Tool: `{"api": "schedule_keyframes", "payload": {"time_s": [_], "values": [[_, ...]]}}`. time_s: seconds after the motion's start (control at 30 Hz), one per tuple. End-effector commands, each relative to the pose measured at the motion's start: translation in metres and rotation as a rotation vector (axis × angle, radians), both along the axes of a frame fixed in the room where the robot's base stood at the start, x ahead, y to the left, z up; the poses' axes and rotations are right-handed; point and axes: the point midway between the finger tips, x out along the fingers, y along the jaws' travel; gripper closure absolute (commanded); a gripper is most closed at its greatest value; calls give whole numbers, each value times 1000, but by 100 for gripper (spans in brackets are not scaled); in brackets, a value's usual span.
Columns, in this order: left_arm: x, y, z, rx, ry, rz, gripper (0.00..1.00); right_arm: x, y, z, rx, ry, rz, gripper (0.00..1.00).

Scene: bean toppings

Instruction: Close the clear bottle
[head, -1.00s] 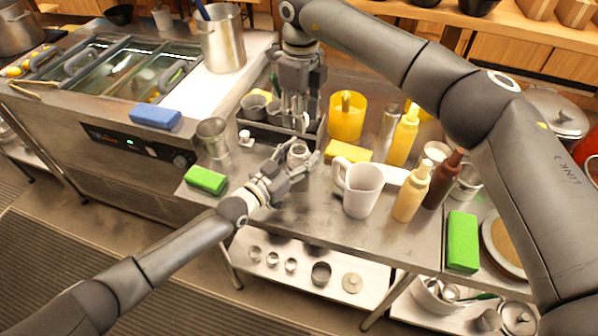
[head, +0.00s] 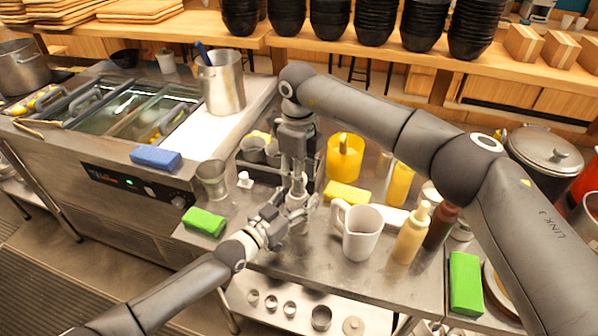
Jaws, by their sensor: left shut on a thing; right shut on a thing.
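The clear bottle (head: 296,204) stands on the steel counter, small and mostly hidden between my two grippers. My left gripper (head: 291,217) comes in low from the left and is shut on the bottle's body. My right gripper (head: 298,187) points straight down from above, its fingers shut at the bottle's top. The lid is hidden by the fingers, so I cannot tell how it sits on the neck.
A white pitcher (head: 361,236) and a cream squeeze bottle (head: 411,236) stand right of the bottle. A yellow sponge (head: 347,193) and yellow container (head: 345,160) are behind. A green sponge (head: 204,222) and metal cup (head: 212,181) are left.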

Motion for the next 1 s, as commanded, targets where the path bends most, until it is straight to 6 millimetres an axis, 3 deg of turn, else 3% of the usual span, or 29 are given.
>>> {"api": "schedule_keyframes", "payload": {"time_s": [0.4, 1.0], "values": [[0, 0, 0, 1, 1, 0, 90, 0, 0, -18, -1, 1, 1, 71], [0, 0, 0, 1, 1, 0, 90, 0, 0, -19, 0, 0, 1, 71]]}}
